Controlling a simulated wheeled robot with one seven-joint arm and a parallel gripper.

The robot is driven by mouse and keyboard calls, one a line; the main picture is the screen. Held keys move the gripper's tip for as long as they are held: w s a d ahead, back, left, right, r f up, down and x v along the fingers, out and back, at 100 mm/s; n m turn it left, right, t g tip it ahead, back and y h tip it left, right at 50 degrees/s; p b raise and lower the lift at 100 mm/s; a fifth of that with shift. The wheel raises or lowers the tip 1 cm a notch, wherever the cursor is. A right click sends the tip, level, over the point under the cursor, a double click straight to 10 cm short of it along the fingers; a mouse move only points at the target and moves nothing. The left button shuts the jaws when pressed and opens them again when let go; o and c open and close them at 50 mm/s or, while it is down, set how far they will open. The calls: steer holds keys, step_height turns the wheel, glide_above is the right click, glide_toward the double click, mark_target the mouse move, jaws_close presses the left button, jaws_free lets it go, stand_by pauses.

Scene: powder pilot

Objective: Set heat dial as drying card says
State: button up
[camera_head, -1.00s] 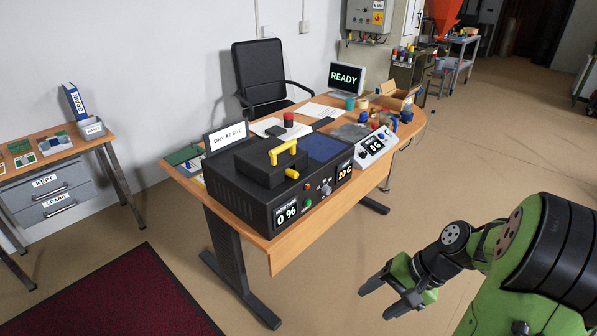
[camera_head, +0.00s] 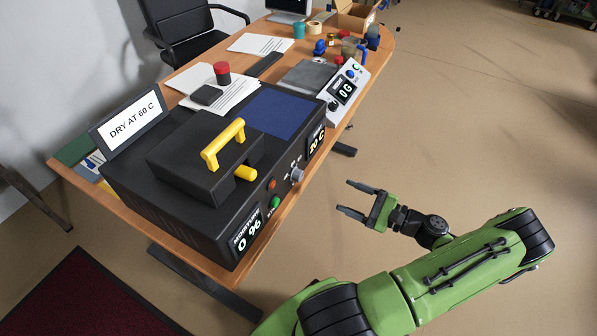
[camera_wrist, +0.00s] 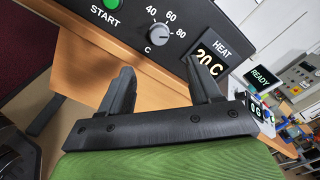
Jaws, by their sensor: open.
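The drying card (camera_head: 131,121) stands behind the black dryer box (camera_head: 160,208) and reads "DRY AT 60 C". The grey heat dial (camera_head: 297,174) is on the box's front face; in the wrist view the dial (camera_wrist: 160,37) has marks 40, 60 and 80 around it. Its exact pointing is too small to tell. The heat display (camera_wrist: 209,61) beside it reads 20 C. My gripper (camera_head: 348,197) is open and empty, in front of the box and right of the dial. In the wrist view the dial lies beyond and between my gripper's fingers (camera_wrist: 163,88), apart from them.
A yellow handle (camera_head: 222,146) and yellow knob (camera_head: 245,173) project above. A scale (camera_head: 343,90) reading 0 G stands to the right. Floor before the table is clear.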

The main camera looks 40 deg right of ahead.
mark_target(302, 177)
steer(key=b+x, duration=0.2)
steer(key=x, duration=1.1)
steer(key=shift+w+a, duration=0.2)
steer(key=shift+w, duration=0.15)
steer(key=shift+c, duration=0.3)
steer(key=shift+f, duration=0.1)
steer(key=c, duration=1)
